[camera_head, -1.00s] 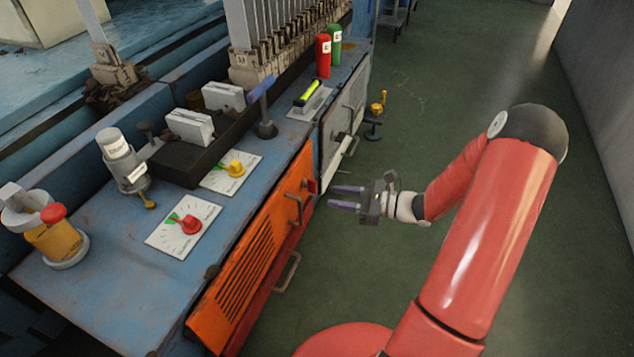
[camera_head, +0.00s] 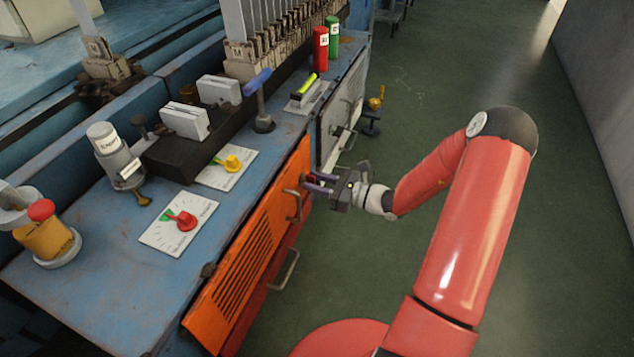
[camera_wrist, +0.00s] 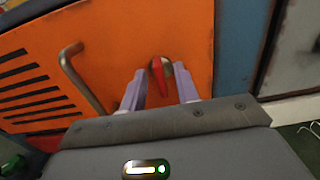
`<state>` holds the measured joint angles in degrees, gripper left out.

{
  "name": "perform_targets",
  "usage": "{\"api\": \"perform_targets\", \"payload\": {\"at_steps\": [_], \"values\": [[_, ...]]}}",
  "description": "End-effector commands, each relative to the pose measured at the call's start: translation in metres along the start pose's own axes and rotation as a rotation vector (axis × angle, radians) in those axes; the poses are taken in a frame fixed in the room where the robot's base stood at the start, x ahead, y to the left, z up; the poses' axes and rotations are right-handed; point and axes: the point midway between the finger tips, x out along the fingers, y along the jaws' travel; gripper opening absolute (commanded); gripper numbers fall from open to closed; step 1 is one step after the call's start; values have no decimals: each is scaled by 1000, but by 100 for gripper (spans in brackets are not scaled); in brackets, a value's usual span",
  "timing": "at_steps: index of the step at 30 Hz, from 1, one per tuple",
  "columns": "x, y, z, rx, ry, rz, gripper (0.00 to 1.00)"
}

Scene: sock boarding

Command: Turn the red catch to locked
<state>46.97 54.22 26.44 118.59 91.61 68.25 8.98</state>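The red catch (camera_wrist: 158,77) is a small red lever on a round metal boss, set on the orange door (camera_head: 245,265). In the wrist view it points roughly down, tilted slightly. My gripper (camera_wrist: 160,88) is open, with one pale purple finger on each side of the catch. A gap shows between the catch and each finger; whether the fingertips reach past it I cannot tell. In the head view my gripper (camera_head: 313,183) is at the upper right part of the orange door, and the catch is mostly hidden by the fingers.
A curved metal handle (camera_wrist: 82,78) stands out from the door left of my gripper. A white cabinet door (camera_head: 340,118) with its own handle is beyond. The bench top holds a red dial (camera_head: 183,221) and a yellow dial (camera_head: 232,163). Open floor lies right.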

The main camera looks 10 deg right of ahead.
Motion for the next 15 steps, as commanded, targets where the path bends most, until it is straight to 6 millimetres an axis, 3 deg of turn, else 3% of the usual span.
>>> {"api": "perform_targets", "payload": {"at_steps": [3,10,15], "values": [[0,0,0,0,0,0,30],[0,0,0,0,0,0,0],[0,0,0,3,0,0,0]]}}
